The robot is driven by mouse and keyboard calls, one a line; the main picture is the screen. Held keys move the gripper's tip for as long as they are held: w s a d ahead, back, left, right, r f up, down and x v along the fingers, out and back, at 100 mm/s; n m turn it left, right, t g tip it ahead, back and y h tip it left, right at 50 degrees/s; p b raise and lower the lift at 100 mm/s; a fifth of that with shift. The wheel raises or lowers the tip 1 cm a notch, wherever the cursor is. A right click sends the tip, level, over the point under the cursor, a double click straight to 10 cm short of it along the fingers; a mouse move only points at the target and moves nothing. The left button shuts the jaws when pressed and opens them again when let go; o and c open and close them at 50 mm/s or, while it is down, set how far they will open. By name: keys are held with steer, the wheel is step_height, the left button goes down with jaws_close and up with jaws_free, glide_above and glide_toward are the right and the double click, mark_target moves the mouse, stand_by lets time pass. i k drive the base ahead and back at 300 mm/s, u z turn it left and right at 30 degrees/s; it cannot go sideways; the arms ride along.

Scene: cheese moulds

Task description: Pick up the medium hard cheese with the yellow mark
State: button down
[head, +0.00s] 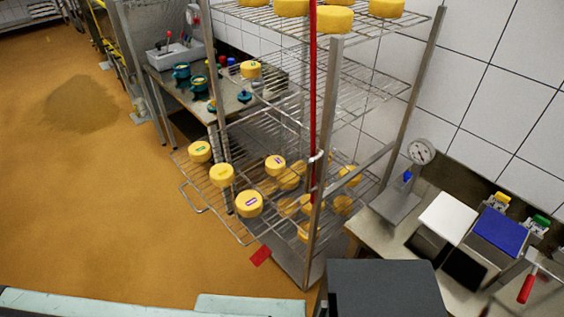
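Several yellow cheeses rest on a wire shelf that sticks out from the metal rack. One cheese (221,176) in the middle of the pulled-out part shows a faint yellowish mark on its top, too small to read surely. A cheese with a green mark (199,151) lies behind it to the left. A larger cheese with a purple mark (249,204) lies in front to the right, and another with a purple-blue mark (275,165) lies to the right. Hardness cannot be told. My gripper is not in view.
The metal rack (334,120) has posts, upper shelves with more cheeses, and a red upright pole (313,90). A bench with a dial scale (421,152) and boxes stands right. A work table with teal pots (199,82) is behind. The orange floor (100,210) at left is clear.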

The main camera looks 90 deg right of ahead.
mark_target(221, 175)
steer(key=z, duration=1.9)
steer(key=k, duration=0.9)
steer(key=z, duration=0.65)
